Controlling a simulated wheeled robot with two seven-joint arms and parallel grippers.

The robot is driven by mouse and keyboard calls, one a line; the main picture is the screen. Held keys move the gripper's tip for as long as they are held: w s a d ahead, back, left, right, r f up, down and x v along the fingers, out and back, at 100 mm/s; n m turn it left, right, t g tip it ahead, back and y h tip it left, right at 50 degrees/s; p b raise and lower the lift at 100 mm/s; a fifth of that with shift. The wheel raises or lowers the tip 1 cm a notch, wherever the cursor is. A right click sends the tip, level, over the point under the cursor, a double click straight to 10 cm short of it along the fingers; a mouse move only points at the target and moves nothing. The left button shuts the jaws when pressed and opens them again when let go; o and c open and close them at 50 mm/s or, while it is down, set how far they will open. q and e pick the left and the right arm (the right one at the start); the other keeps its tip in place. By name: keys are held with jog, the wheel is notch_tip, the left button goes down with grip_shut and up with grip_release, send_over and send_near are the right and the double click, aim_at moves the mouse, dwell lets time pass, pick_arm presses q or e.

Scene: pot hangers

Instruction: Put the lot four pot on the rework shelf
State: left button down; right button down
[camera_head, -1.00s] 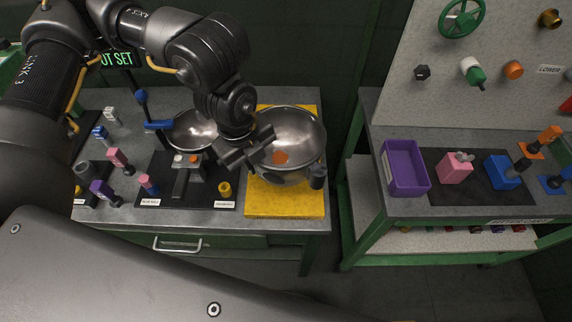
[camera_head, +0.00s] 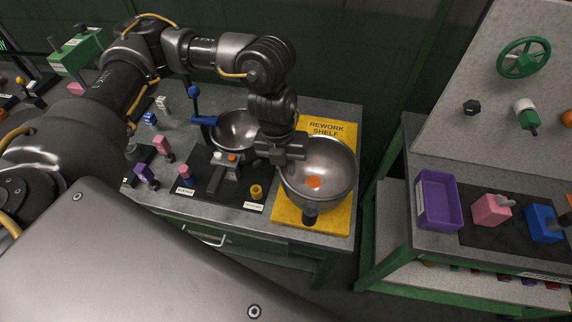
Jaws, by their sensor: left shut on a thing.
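A steel bowl-shaped pot (camera_head: 335,180) with an orange patch inside is over the yellow mat marked "REWORK SHELF" (camera_head: 325,128). Its dark stub handle (camera_head: 310,217) points toward the front. I cannot read a lot number on it, nor tell whether its base touches the mat. My left gripper (camera_head: 284,152) is shut on this pot at its left rim; the fingertips are partly hidden. A second steel pot (camera_head: 235,132) with a blue handle stands to the left, behind the black fixture. My right gripper is not in view.
A black fixture plate (camera_head: 218,190) with a grey clamp and yellow knob (camera_head: 256,192) lies left of the mat. Pink, purple and blue pieces stand farther left. A gap separates this bench from the right one, which holds a purple bin (camera_head: 438,200).

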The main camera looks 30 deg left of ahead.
pick_arm(q)
jog(key=w+a+f, duration=0.1)
jog(key=f, duration=0.1)
jog(key=w+a+f, duration=0.1)
jog(key=w, duration=0.1)
jog(key=w+a+f, duration=0.1)
jog(key=f, duration=0.1)
jog(key=shift+w+a+f, duration=0.2)
jog(key=shift+w+f, duration=0.1)
jog(key=shift+f, duration=0.05)
jog(key=shift+w+a+f, duration=0.15)
jog(key=shift+f, duration=0.1)
notch_tip(320, 180, down, 3)
jog(key=shift+w+a+f+p, duration=0.15)
jog(key=shift+p, duration=0.25)
jog(key=shift+f, duration=0.1)
jog(key=shift+f, duration=0.15)
jog(key=c, duration=1.5)
grip_release()
jog(key=shift+o, duration=0.2)
